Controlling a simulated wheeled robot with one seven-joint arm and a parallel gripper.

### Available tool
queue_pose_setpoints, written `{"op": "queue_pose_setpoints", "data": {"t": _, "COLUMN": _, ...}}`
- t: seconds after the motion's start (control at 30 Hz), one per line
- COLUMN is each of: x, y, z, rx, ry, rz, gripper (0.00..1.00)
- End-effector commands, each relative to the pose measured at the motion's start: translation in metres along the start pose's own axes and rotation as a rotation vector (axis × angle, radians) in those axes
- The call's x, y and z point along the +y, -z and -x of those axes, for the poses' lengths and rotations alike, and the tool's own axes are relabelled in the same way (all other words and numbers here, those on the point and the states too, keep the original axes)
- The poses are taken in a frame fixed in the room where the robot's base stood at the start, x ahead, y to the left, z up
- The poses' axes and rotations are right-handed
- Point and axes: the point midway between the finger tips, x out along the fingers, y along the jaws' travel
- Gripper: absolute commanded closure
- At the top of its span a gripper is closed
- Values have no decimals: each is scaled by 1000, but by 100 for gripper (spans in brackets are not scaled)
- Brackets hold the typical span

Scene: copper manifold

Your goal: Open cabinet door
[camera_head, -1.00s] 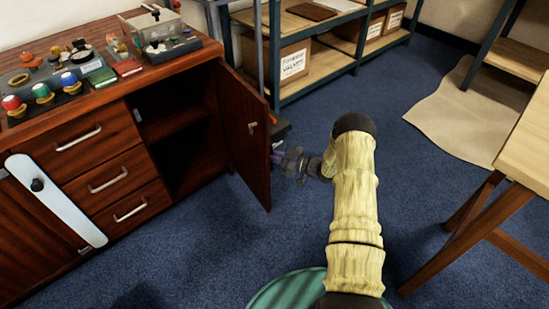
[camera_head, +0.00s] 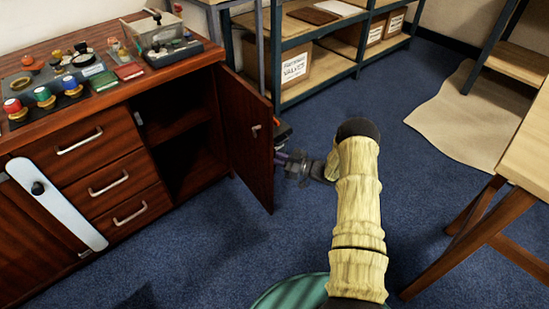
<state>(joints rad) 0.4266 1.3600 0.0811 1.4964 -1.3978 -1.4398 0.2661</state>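The wooden cabinet (camera_head: 115,150) stands at the left, with three drawers in its middle. Its right door (camera_head: 246,137) is swung wide open, and the dark inside with a shelf shows to its left.
Jars, knobs and small boxes crowd the cabinet top (camera_head: 140,80). A metal shelf rack (camera_head: 330,85) with cardboard boxes stands behind the door. A wooden table (camera_head: 525,150) is at the right. Blue carpet (camera_head: 225,245) is clear in front of the cabinet.

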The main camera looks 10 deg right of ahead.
Motion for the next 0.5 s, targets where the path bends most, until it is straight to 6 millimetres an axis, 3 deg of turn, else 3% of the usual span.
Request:
{"op": "queue_pose_setpoints", "data": {"t": 0.17, "x": 1, "y": 2, "z": 21, "rx": -2, "ry": -3, "rz": -2, "gripper": 85}}
{"op": "queue_pose_setpoints", "data": {"t": 0.5, "x": 0, "y": 2, "z": 87, "rx": -1, "ry": -4, "rz": -2, "gripper": 85}}
